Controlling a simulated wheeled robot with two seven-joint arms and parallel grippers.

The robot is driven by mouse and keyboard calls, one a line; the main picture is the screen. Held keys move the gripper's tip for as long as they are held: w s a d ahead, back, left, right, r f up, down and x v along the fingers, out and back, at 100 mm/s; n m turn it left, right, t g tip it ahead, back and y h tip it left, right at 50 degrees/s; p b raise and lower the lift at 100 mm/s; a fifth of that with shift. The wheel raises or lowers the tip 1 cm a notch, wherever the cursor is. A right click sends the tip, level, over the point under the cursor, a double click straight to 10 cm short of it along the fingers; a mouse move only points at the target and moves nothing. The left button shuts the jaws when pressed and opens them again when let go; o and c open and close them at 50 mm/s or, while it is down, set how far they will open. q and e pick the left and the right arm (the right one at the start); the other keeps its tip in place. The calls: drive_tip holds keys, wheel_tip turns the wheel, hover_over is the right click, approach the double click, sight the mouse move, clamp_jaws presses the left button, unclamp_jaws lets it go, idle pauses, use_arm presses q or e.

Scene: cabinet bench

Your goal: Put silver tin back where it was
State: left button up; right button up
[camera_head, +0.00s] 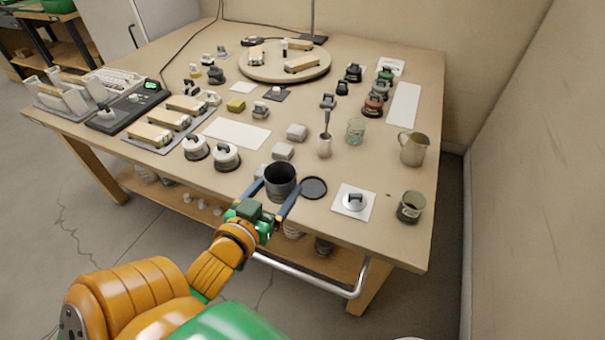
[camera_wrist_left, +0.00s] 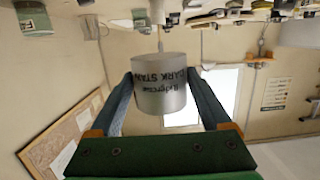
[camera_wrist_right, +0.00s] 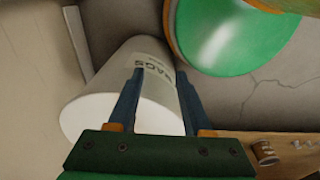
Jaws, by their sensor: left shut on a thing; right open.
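The silver tin (camera_head: 281,183) is an open cylinder, dark inside, at the front edge of the bench in the head view. My left gripper (camera_head: 275,190) is shut on it, one finger on each side. In the left wrist view the tin (camera_wrist_left: 161,88) is silver-grey and its label, which appears upside down, reads "DARK STAIN". I cannot tell whether its base touches the bench top. A dark round disc (camera_head: 313,187) lies just right of it. My right gripper (camera_wrist_right: 158,82) is open and shows only in its own wrist view, with a white bin marked "RAGS" behind its fingers.
A white square with a round knobbed lid (camera_head: 355,203) lies right of the disc.

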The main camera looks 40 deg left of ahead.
use_arm(q)
drive_tip(key=w+f+b, duration=0.1)
drive_tip(key=w+b, duration=0.1)
drive_tip(key=b, duration=0.1)
drive_tip(key=shift+a+f, duration=0.15)
drive_tip(key=shift+f, duration=0.25)
drive_tip(key=w+f, duration=0.2)
drive_tip(key=w, duration=0.4)
drive_tip(key=b, duration=0.3)
hover_over(310, 193)
wheel_tip(310, 193, down, 7)
drive_tip(key=shift+r, duration=0.2)
drive_tip(key=shift+f+b, duration=0.3)
drive_tip(key=shift+f, duration=1.05)
